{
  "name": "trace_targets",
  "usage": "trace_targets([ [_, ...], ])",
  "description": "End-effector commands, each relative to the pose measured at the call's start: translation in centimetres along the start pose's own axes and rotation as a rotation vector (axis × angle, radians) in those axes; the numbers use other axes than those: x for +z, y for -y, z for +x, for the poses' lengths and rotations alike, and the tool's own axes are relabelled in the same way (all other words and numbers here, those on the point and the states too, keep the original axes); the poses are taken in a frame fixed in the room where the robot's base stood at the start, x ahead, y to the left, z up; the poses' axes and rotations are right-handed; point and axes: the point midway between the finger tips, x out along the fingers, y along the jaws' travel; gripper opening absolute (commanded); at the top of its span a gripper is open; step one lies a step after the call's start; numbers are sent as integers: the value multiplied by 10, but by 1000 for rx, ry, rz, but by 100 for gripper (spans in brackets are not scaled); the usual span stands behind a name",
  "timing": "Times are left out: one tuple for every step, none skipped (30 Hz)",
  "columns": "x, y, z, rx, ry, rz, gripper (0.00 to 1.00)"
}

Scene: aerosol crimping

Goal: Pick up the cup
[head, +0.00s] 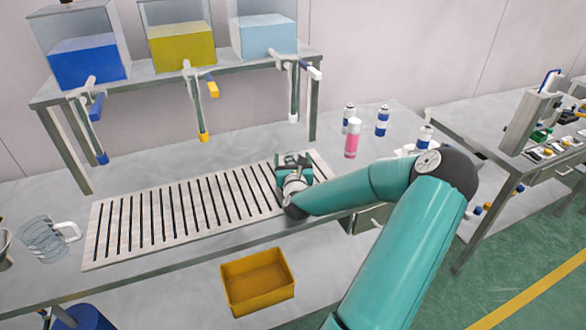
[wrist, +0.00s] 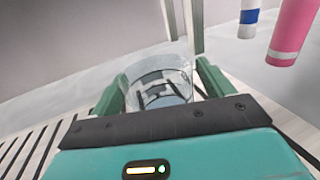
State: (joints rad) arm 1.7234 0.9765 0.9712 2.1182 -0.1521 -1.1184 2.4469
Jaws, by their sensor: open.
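A clear cup (wrist: 160,68) shows in the wrist view, standing upright at the slatted drain rack, with its round rim visible. My gripper (wrist: 161,76) is open, with one green finger on each side of the cup. Whether the fingers touch the cup wall is not clear. The lower part of the cup is hidden behind the gripper body. In the head view my gripper (head: 293,160) is low over the right end of the rack, and the cup cannot be made out clearly there.
The slatted rack (head: 180,214) lies along the bench. A clear jug with a handle (head: 42,240) stands left. Blue, yellow and pale tanks (head: 88,62) with hanging taps sit on a shelf behind. A pink can (head: 352,140) and blue-white cans (head: 382,121) stand right. A yellow bin (head: 258,283) is below.

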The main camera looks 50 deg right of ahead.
Motion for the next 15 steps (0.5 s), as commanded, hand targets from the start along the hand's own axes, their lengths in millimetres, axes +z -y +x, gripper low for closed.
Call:
trace_targets([
  [0,0,0,-1,0,0,80],
  [0,0,0,-1,0,0,80],
  [0,0,0,-1,0,0,80],
  [0,0,0,-1,0,0,80],
  [0,0,0,-1,0,0,78],
  [0,0,0,-1,0,0,70],
  [0,0,0,-1,0,0,64],
  [0,0,0,-1,0,0,58],
  [0,0,0,-1,0,0,51],
  [0,0,0,-1,0,0,45],
  [0,0,0,-1,0,0,39],
  [0,0,0,-1,0,0,31],
  [0,0,0,-1,0,0,30],
  [0,0,0,-1,1,0,30],
  [0,0,0,-1,1,0,30],
])
